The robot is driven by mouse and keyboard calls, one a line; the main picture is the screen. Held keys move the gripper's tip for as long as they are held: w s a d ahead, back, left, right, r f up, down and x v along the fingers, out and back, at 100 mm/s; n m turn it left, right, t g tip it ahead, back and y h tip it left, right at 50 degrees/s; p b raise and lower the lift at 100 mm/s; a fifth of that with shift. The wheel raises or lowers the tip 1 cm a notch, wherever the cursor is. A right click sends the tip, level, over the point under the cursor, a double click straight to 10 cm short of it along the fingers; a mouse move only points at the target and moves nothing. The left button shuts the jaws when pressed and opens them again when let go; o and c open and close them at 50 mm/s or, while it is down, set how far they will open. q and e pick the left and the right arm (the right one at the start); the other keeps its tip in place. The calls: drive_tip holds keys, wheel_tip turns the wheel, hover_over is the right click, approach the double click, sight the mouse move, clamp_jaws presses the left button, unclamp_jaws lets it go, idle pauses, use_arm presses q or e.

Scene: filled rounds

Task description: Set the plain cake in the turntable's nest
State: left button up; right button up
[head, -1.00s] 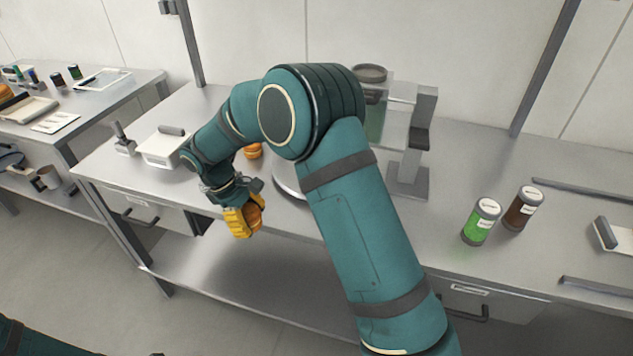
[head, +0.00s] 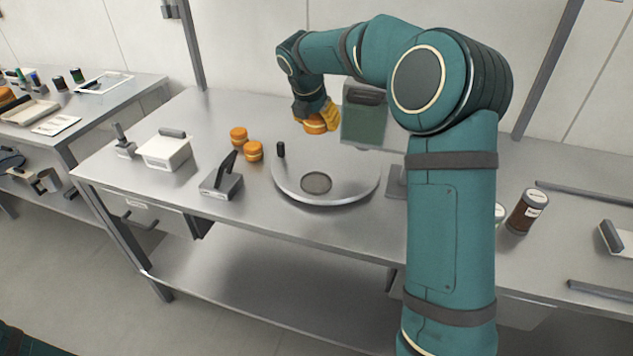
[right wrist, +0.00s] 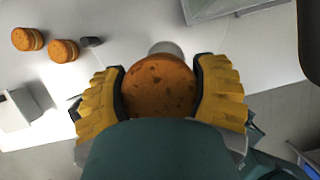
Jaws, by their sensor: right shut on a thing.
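My right gripper (head: 319,113) is shut on a round orange-brown cake (head: 316,127), holding it over the back part of the turntable (head: 352,180). In the right wrist view the cake (right wrist: 160,84) sits between the two yellow fingers. The turntable is a light grey disc with a dark upright peg (head: 281,149) at its left edge. Its nest (head: 316,183), a darker grey round, is empty in the head view, nearer the front than the cake. In the right wrist view the nest (right wrist: 166,47) is partly hidden behind the cake. My left gripper is out of view.
Two more orange cakes (head: 238,136) (head: 254,151) stand left of the turntable. A grey block with a dark lever (head: 222,184) and a white box (head: 164,152) are further left. A greenish clear container (head: 363,122) stands close right of the gripper. A brown-filled jar (head: 526,211) is at right.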

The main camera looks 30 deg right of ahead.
drive_tip(key=b, duration=0.3)
hover_over(319, 180)
drive_tip(key=f, duration=1.1)
drive_tip(key=shift+s+a+f, duration=0.2)
drive_tip(key=shift+a+f, duration=0.1)
drive_tip(key=shift+a, duration=0.1)
wheel_tip(319, 180, down, 6)
drive_tip(key=shift+b, duration=0.5)
drive_tip(key=shift+r, duration=0.1)
drive_tip(key=o, duration=0.9)
drive_tip(key=shift+c, duration=0.2)
drive_tip(key=p+v, duration=0.2)
drive_tip(key=v, duration=1)
